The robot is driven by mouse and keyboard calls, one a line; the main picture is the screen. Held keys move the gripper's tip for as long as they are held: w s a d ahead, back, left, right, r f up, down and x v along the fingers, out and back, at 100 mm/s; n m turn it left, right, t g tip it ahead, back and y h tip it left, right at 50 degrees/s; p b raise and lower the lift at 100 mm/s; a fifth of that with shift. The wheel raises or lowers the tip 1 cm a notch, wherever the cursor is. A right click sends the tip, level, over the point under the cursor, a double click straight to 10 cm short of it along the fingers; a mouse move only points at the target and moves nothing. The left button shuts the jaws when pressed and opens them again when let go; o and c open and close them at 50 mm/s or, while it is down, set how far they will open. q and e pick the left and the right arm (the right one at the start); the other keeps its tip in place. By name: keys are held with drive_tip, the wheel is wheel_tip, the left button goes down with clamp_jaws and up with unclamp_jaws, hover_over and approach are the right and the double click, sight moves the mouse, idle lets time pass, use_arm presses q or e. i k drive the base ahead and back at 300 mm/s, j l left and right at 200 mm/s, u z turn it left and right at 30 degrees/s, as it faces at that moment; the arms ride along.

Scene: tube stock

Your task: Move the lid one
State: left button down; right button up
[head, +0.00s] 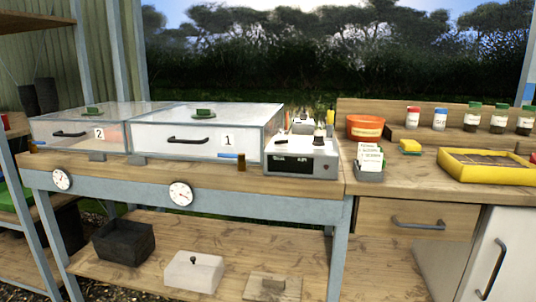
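A clear box with a see-through lid (248,117) labelled "1" stands on the wooden bench, in the middle left of the head view. It has a black handle on its front and a small green piece on top. It looks closed. A similar box labelled "2" (62,132) stands to its left, also with a black handle and a green piece on top. A smaller white container with a knobbed lid (194,272) sits on the lower shelf. Neither of my grippers is in view.
A grey device with a display (302,158) stands right of box 1. Further right are a card holder (369,162), an orange pot (365,126), a yellow tray (470,178) and several jars. Below are a black bin (123,241) and a wooden board (272,288).

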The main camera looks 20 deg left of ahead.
sight(179, 112)
drive_tip(key=u, duration=1.2)
